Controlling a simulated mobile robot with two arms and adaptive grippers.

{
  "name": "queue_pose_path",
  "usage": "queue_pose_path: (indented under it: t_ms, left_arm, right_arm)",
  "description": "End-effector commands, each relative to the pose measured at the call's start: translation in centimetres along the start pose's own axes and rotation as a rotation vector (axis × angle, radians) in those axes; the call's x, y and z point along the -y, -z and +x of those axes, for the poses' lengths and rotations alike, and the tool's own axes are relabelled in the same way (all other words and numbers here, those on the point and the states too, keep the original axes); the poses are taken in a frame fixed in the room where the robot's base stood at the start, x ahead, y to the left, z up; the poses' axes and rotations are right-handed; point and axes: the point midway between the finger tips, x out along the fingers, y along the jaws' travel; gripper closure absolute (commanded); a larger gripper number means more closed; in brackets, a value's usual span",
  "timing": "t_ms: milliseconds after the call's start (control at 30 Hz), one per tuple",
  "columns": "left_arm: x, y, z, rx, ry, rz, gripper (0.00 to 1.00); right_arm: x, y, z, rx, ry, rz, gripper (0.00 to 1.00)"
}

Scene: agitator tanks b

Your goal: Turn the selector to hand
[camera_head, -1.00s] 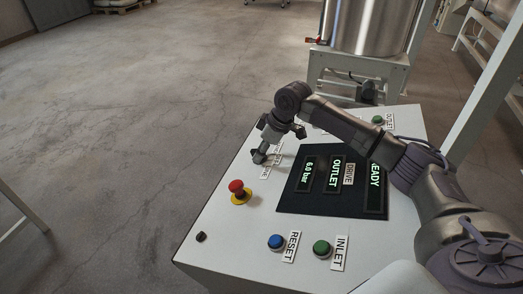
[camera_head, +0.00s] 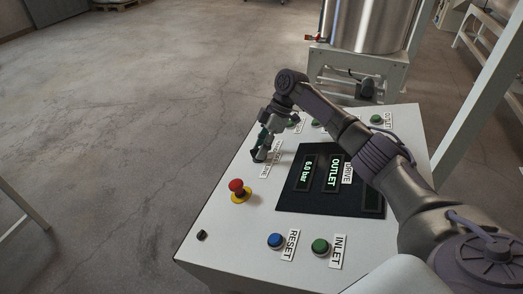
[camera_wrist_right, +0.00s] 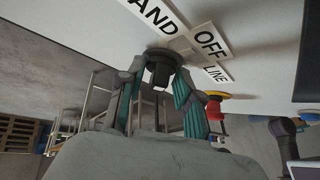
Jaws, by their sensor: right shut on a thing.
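The selector (camera_wrist_right: 160,68) is a dark round knob on the panel face, seen between my right fingers in the wrist view. White labels around it show "AND" (camera_wrist_right: 155,14), "OFF" (camera_wrist_right: 208,40) and "LINE" (camera_wrist_right: 216,73); the start of the first is cut off. My right gripper (camera_head: 263,149) is over the far left part of the panel in the head view and largely covers the selector there. In the wrist view, its teal-padded fingers (camera_wrist_right: 160,82) are shut on the selector, one on each side. Which label the selector points to cannot be told. My left gripper is not in view.
A red emergency button (camera_head: 237,187) on a yellow base stands near the selector. A blue RESET button (camera_head: 275,241) and a green INLET button (camera_head: 320,246) are at the front. The dark display (camera_head: 300,197) lies partly under my right arm. A steel tank (camera_head: 362,25) stands behind.

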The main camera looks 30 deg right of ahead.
Motion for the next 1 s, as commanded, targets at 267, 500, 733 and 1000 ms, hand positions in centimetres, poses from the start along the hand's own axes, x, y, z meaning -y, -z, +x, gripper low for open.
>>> queue_pose_path:
  t_ms: [267, 500, 733, 1000]
  left_arm:
    - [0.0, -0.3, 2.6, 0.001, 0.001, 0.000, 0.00]
    - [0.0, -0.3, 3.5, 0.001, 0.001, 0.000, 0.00]
    - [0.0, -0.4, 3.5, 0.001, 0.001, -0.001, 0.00]
    - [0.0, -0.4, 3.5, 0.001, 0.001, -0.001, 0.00]
  right_arm:
    - [-0.3, 0.0, 0.4, -0.001, 0.106, -0.121, 1.00]
    - [-0.4, 0.0, 0.3, 0.002, 0.150, -0.171, 1.00]
    - [-0.3, 0.0, 0.2, 0.002, 0.161, -0.182, 1.00]
    - [-0.3, 0.0, 0.2, 0.002, 0.161, -0.181, 0.62]
